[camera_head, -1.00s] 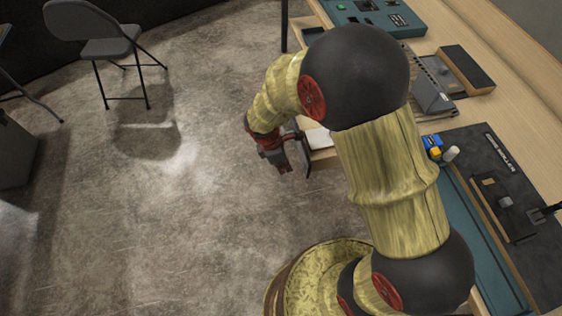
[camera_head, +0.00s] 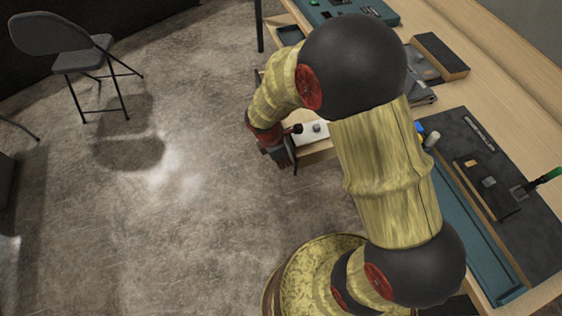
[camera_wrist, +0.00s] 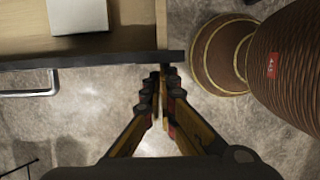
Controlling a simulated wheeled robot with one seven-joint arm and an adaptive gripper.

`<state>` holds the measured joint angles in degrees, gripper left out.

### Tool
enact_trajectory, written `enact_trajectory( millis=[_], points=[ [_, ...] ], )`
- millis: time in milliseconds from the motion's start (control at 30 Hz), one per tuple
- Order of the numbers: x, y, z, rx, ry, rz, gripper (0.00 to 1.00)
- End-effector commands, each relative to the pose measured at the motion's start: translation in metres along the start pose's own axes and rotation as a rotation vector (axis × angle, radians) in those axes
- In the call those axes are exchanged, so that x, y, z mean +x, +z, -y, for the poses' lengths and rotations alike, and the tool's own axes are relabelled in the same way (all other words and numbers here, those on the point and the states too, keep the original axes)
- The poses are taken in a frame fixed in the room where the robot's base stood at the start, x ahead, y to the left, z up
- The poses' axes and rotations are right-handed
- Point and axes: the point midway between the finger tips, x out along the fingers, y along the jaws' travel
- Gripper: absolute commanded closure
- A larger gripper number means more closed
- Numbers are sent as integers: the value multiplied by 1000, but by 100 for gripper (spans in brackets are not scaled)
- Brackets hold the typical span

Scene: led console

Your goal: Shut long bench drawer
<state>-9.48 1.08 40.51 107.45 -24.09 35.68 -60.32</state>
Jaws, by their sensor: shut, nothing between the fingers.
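The long bench drawer (camera_wrist: 125,40) stands open in the wrist view, its wooden inside at the upper left and its dark front edge running across. A metal bar handle (camera_wrist: 28,93) sticks out from that front at the left. A white block-shaped thing (camera_wrist: 77,15) lies inside the drawer. In the head view the drawer (camera_head: 317,150) shows only in part behind my arm. My gripper (camera_wrist: 160,78) has its fingers together and empty, with the tips at the right end of the drawer front; I cannot tell if they touch it. It also shows in the head view (camera_head: 291,168).
The bench top (camera_head: 455,92) holds a teal console (camera_head: 350,10), a dark block with a wooden side (camera_head: 440,55), and a dark mat with tools (camera_head: 500,180). A folding chair (camera_head: 75,50) stands at the upper left. The floor between is clear.

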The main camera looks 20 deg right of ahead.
Motion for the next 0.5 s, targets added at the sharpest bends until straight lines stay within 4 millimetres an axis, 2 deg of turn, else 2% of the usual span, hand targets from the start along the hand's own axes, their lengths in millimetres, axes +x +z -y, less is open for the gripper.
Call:
enact_trajectory(
  millis=[167, 500],
  points=[
    [5, 32, 1, 5, -5, 1, 100],
    [26, 122, 2, 8, -6, 1, 100]
  ],
)
